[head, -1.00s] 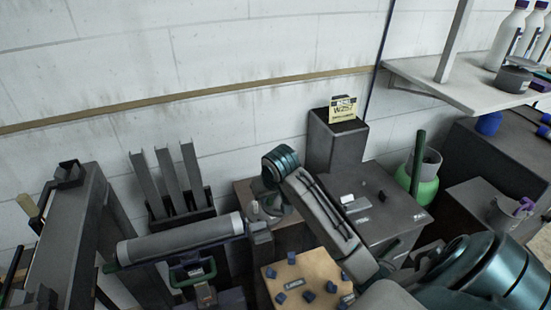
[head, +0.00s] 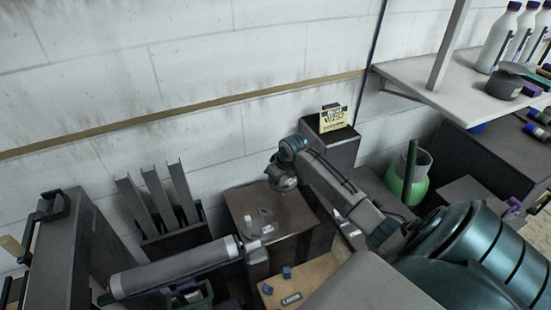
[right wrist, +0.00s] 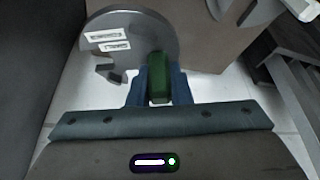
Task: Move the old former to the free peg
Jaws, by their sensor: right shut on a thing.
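In the right wrist view, my right gripper (right wrist: 159,85) is shut on a green grip (right wrist: 159,78). A flat grey disc with a hooked tail and two white labels (right wrist: 135,38) lies just beyond the fingers. It looks like the former that the green grip belongs to, but the join is hidden. In the head view, my right arm reaches in from the right, and its far end is over the back of a brown box (head: 290,222); the fingers do not show clearly there. A small pale upright piece (head: 248,224), perhaps a peg, stands on this box. My left gripper does not show.
A grey roller (head: 175,268) lies left of the box. Behind it stands a rack with three slanted plates (head: 160,205). A dark block with a yellow sign (head: 333,120) stands by the wall. A wooden board (head: 312,275) is in front. A shelf with bottles (head: 445,80) is at right.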

